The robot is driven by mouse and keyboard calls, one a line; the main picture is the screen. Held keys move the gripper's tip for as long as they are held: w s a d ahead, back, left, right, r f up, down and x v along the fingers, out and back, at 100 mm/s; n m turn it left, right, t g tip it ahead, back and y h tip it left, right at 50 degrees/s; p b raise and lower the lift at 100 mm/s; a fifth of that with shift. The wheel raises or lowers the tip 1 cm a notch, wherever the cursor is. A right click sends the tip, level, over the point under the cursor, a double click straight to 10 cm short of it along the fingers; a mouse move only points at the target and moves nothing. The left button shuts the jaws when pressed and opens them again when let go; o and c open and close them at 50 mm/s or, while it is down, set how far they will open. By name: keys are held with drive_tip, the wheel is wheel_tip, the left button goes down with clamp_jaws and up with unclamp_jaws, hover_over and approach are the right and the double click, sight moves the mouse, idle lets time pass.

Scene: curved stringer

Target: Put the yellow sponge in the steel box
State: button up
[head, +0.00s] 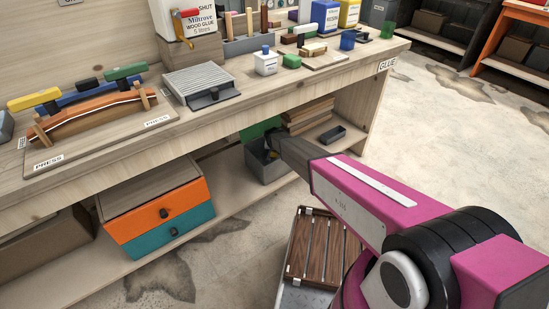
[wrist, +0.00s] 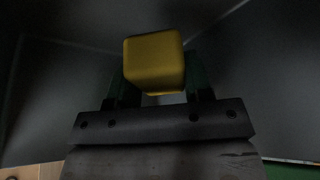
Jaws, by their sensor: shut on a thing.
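The yellow sponge (wrist: 153,62) is between the dark green fingers of my gripper (wrist: 160,85), which is shut on it. Grey walls of the steel box (wrist: 50,85) surround the sponge in the wrist view. In the head view the steel box (head: 267,172) stands on the lower shelf under the bench. My gripper (head: 271,156) reaches down into its opening there, and the fingers are mostly hidden by the box and my arm. I cannot tell whether the sponge touches the box floor.
The bench top (head: 225,115) overhangs the box. An orange and teal drawer unit (head: 160,212) stands left of it. Stacked boards (head: 308,113) and a small dark tray (head: 332,134) lie to the right on the shelf. The floor at right is open.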

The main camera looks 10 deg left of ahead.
sight(275, 159)
drive_tip(key=shift+f, duration=2.1)
drive_tip(key=shift+f, duration=0.15)
drive_tip(key=o, duration=0.9)
drive_tip(key=v, duration=1.2)
drive_tip(key=shift+r, duration=0.25)
